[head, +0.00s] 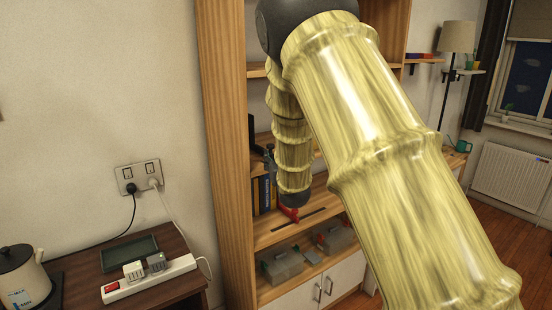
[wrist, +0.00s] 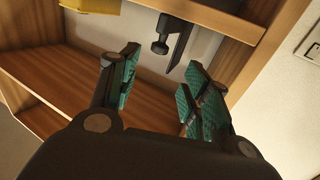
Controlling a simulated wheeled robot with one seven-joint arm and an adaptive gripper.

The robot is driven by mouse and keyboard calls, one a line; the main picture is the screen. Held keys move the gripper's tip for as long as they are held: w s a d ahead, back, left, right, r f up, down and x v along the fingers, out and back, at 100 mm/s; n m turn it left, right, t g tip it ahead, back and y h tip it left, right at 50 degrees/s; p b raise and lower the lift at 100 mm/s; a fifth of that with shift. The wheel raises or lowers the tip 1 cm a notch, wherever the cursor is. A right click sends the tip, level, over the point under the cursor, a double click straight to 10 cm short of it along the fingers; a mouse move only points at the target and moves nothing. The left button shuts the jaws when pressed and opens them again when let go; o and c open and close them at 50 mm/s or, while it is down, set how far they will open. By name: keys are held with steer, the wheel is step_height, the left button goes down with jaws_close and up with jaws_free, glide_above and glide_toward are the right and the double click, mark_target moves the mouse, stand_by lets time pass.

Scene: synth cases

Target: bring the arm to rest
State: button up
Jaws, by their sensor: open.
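My arm, with a glossy yellow bamboo-like surface, fills the middle and right of the head view. It is raised in front of the wooden shelf unit (head: 222,120), and a lower part of it hangs down before the shelves. My gripper (wrist: 160,76) is open in the wrist view, with teal pads on dark fingers and nothing between them. It faces the wooden shelves (wrist: 45,75). In the head view I cannot clearly make out the gripper behind the arm.
In the wrist view, a dark object (wrist: 180,40) and a yellow object (wrist: 92,5) lie beyond the fingers. A side table at left holds a power strip (head: 150,279), a dark tray (head: 129,252) and a kettle (head: 22,280).

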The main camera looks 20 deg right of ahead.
steer(key=shift+f, duration=0.1)
steer(key=s+a+f+g, duration=0.1)
steer(key=s+f+g, duration=0.2)
steer(key=s+f, duration=0.75)
steer(key=s+f+g, duration=0.3)
steer(key=s+f, duration=0.3)
steer(key=f, duration=1)
steer(key=s+a+f+g, duration=0.1)
steer(key=s+f+g, duration=0.2)
steer(key=s+f, duration=0.75)
steer(key=s+a+f+g, duration=0.1)
steer(key=s+f+g, duration=0.2)
steer(key=s, duration=0.8)
steer(key=s+a+f+g+y, duration=0.1)
steer(key=s+a+f+g, duration=0.1)
steer(key=s+f, duration=0.5)
steer(key=s+a+f+n+g+y, duration=0.1)
steer(key=s+f, duration=0.5)
steer(key=s, duration=1.1)
steer(key=a+g, duration=0.1)
steer(key=g, duration=0.1)
steer(key=shift+g+b, duration=0.4)
